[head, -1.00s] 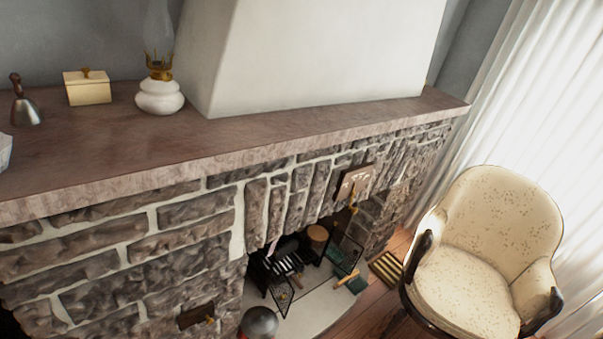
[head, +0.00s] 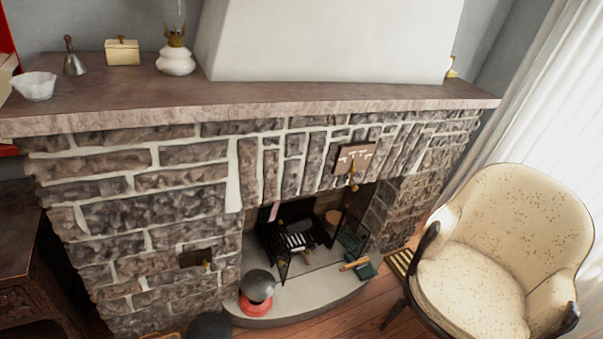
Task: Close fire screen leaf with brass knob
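The fire screen stands in the hearth opening at the lower middle of the head view. Its two dark mesh leaves, a left leaf (head: 283,262) and a right leaf (head: 352,235), both stand swung outward, with a gap between them. Small knobs on the leaves are too small for me to tell which one is brass. My gripper is not in view.
A dark round-topped object on a red base (head: 257,287) stands on the pale hearth slab (head: 318,292), left of the left leaf. A green object (head: 363,268) lies right of the right leaf. A cream armchair (head: 510,240) stands at right. The stone mantel (head: 115,88) overhangs the opening.

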